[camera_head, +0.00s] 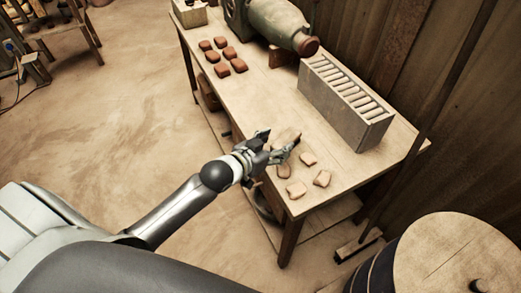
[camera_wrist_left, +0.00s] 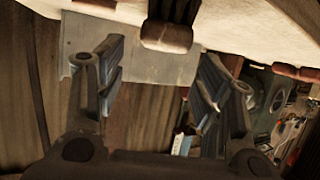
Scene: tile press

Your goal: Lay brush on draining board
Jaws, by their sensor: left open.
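My left gripper (camera_head: 275,144) is open above the near part of the workbench, its fingers spread on either side of a pale tan block-like thing (camera_head: 287,136). This may be the brush, but the fingers partly hide it. The left wrist view shows a brown rounded end with dark strands (camera_wrist_left: 167,36) between and beyond the open fingers; nothing is gripped. A long grey slatted box (camera_head: 345,118), possibly the draining board, stands along the back of the bench. Its grey side also shows in the wrist view (camera_wrist_left: 150,62). My right gripper is not in view.
Several pale tiles (camera_head: 297,189) lie at the bench's near end, close to my left gripper. Several red-brown tiles (camera_head: 222,69) lie farther left. A green machine (camera_head: 272,22) stands at the back. A barrel (camera_head: 455,255) is at bottom right. The middle of the workbench (camera_head: 268,95) is clear.

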